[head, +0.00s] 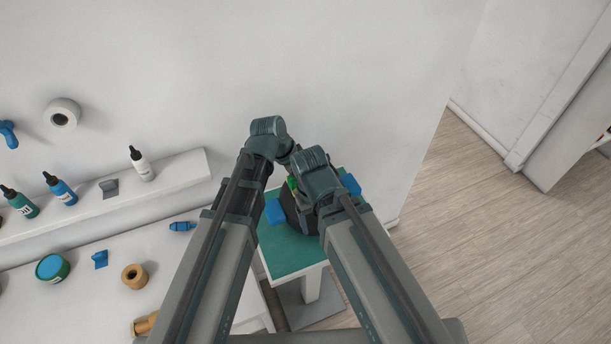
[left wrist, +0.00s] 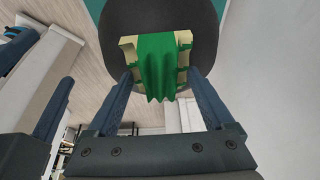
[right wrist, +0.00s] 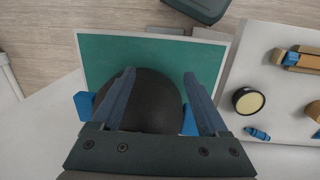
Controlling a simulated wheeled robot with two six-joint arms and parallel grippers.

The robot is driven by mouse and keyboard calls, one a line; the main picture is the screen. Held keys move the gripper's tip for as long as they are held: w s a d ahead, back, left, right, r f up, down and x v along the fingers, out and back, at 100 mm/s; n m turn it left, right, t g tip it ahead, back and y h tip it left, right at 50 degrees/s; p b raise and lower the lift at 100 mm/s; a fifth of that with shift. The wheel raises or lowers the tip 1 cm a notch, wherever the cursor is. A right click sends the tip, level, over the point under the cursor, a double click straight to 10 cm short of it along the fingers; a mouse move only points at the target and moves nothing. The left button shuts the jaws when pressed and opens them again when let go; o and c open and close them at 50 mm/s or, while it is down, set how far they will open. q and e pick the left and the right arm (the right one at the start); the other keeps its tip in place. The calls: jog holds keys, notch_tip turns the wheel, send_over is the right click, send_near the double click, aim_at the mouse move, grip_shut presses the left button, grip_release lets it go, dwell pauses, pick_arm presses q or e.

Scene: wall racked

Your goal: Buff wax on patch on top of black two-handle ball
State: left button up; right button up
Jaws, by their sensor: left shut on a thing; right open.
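The black ball (head: 306,221) rests on a small green-topped stand (head: 290,250). Its blue handles (head: 275,211) stick out on opposite sides; both also show in the right wrist view, the left one (right wrist: 84,106) and the right one (right wrist: 190,122). My left gripper (left wrist: 165,85) is shut on a cream block with a green cloth (left wrist: 160,70) draped over it, held against or close over the ball (left wrist: 120,22); contact is unclear. My right gripper (right wrist: 157,90) is open, its fingers spread over the ball (right wrist: 152,105) between the handles. No wax patch is visible.
A white bench at left holds a round green tin (head: 53,267), a tan ring (head: 134,276) and blue pieces (head: 182,226). A ledge above carries several bottles (head: 142,163). The wall stands close behind the stand. Open wooden floor (head: 480,240) lies at right.

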pick_arm(q)
jog(key=shift+d, duration=0.1)
jog(key=shift+w+d, duration=0.25)
jog(key=shift+d, duration=0.4)
jog(key=shift+w+d, duration=0.2)
jog(key=shift+d, duration=0.45)
jog(key=shift+d, duration=0.1)
jog(key=shift+w+d, duration=0.3)
jog(key=shift+d, duration=0.3)
jog(key=shift+d, duration=0.1)
jog(key=shift+w+d+f, duration=0.1)
jog(key=shift+w+d, duration=0.1)
jog(key=shift+d, duration=0.35)
